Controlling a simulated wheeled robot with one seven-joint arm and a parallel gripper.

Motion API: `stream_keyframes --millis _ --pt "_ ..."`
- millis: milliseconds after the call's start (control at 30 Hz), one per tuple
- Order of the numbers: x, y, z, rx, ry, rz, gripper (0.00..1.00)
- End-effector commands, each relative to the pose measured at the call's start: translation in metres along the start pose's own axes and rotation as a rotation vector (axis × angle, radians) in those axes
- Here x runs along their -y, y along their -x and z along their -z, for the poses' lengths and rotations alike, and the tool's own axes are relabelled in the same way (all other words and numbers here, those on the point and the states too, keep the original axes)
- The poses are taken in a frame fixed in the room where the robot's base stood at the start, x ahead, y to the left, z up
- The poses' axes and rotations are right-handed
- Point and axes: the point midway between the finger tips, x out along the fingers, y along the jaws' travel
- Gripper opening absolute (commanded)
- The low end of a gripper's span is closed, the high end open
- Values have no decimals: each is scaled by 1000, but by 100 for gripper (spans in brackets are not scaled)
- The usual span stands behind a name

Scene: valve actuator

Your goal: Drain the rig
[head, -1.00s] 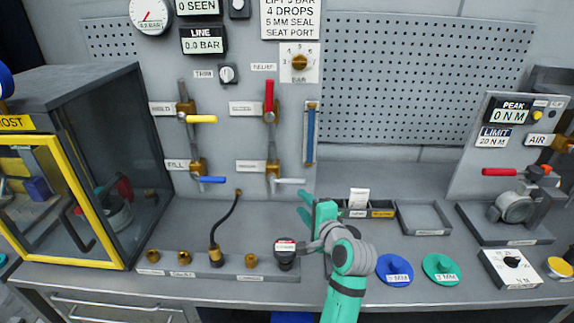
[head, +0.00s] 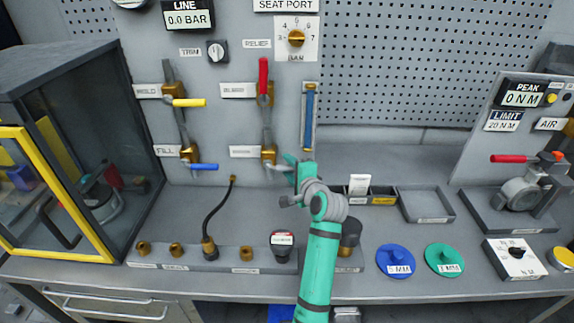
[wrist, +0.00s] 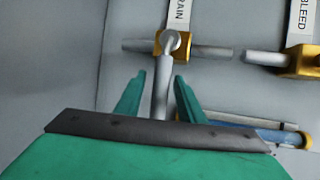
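The drain valve (head: 268,155) is a brass body on the back panel, bottom right of the valve group. Its pale grey lever (head: 277,167) points right in the head view. In the wrist view the lever (wrist: 161,92) sticks out from the brass body (wrist: 158,45) toward my gripper, under a label ending in "AIN". My gripper (head: 290,162) is at the lever's end. In the wrist view my gripper (wrist: 160,90) is open, with one green finger on each side of the lever. The lever is nearer the right finger. The line display (head: 188,18) reads 0.0 BAR.
A red-lever bleed valve (head: 264,85) is above; the blue-lever fill valve (head: 192,155) is left. A hose (head: 216,210) and several brass ports stand on the bench below. Trays (head: 425,205) lie to the right.

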Motion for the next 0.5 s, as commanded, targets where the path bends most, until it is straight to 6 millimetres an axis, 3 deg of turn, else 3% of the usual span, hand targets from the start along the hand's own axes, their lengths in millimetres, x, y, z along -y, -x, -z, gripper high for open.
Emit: stream_keyframes --millis 200,500 --pt "0 -19 2 -2 0 0 35" --pt "0 -22 1 -2 0 0 35"
